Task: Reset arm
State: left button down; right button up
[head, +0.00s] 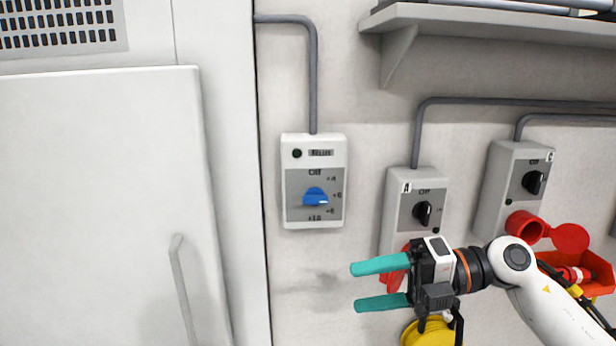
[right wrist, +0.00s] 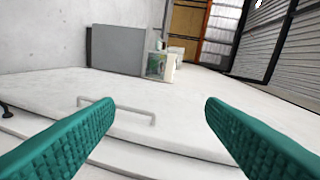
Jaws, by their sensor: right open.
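My right gripper (head: 380,284) has teal fingers and points left at the lower right of the head view. It is open, with nothing between its fingers. In the right wrist view its two fingers (right wrist: 160,140) stand wide apart, with a white surface and a metal handle (right wrist: 118,108) beyond them. My right arm comes in from the lower right. My left gripper is in neither view.
A control box with a blue knob (head: 315,196) is on the wall. Box A (head: 398,220) and box C (head: 497,185) have black knobs. A white door (head: 100,180) with a handle (head: 180,280) fills the left. A shelf (head: 470,22) juts out above.

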jog(key=w+d+f+m+t+h, duration=0.2)
jog(key=d+f+m+t+h, duration=0.25)
jog(key=m+t, duration=0.8)
jog(key=w+d+f+m+t+h, duration=0.35)
jog(key=m+t+h, duration=0.35)
jog(key=m, duration=1)
jog(key=s+d+f+m+g+h, duration=0.1)
jog(key=s+f+m+g+h, duration=0.1)
jog(key=f, duration=0.4)
jog(key=s+d+f+m+g+h, duration=0.2)
jog(key=s+f, duration=0.1)
jog(key=f, duration=0.2)
jog(key=s+f+m+g, duration=0.1)
jog(key=s+f+g, duration=0.6)
jog(key=s, duration=0.4)
jog(key=s+f+m+g, duration=0.2)
jog(key=s+f+g, duration=0.3)
jog(key=s+f, duration=0.5)
notch_tip(320, 180, down, 27)
jog(key=s+g, duration=0.1)
jog(key=s, duration=0.2)
jog(key=s+d+f+g, duration=0.1)
jog(key=s+d+f, duration=0.2)
jog(key=s+f, duration=1.1)
jog(key=shift+s+d+f+n+h, duration=0.25)
jog(key=shift+s+n+h, duration=0.1)
jog(key=shift+s, duration=0.55)
